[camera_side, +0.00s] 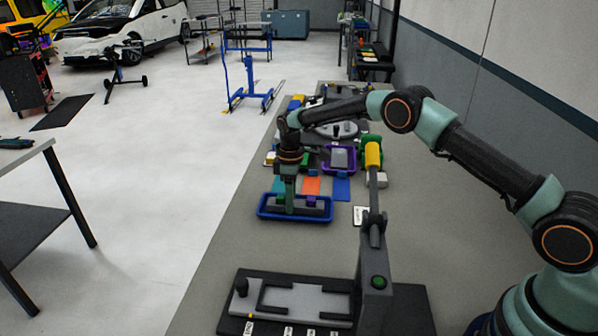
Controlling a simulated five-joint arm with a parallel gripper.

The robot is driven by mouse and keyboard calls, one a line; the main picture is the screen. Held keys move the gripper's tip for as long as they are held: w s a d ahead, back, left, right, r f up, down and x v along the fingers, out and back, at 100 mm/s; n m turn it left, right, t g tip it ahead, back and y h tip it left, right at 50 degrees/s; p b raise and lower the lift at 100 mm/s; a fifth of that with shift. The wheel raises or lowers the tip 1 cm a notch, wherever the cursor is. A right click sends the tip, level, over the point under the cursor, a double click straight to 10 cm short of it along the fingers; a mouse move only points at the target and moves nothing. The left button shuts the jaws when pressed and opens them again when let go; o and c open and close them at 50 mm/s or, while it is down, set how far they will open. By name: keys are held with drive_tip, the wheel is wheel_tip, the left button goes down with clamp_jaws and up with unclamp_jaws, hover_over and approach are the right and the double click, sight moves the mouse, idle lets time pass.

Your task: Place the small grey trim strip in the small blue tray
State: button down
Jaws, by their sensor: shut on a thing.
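I cannot make out the small grey trim strip clearly. A small green piece (280,199) and a small purple piece (311,201) show at the tray, beside the gripper. I cannot tell whether they lie in it or behind it.
Behind the tray lie orange (312,186) and blue (342,189) sheets and a purple tray (325,165) with a grey piece in it. A lever press (375,215) with a yellow handle stands to the right. A black fixture (262,325) lies in front. Bare bench separates it from the tray.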

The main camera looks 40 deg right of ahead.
drive_tip(key=c, duration=0.7)
unclamp_jaws()
drive_tip(key=shift+f, duration=0.15)
drive_tip(key=shift+o, duration=0.2)
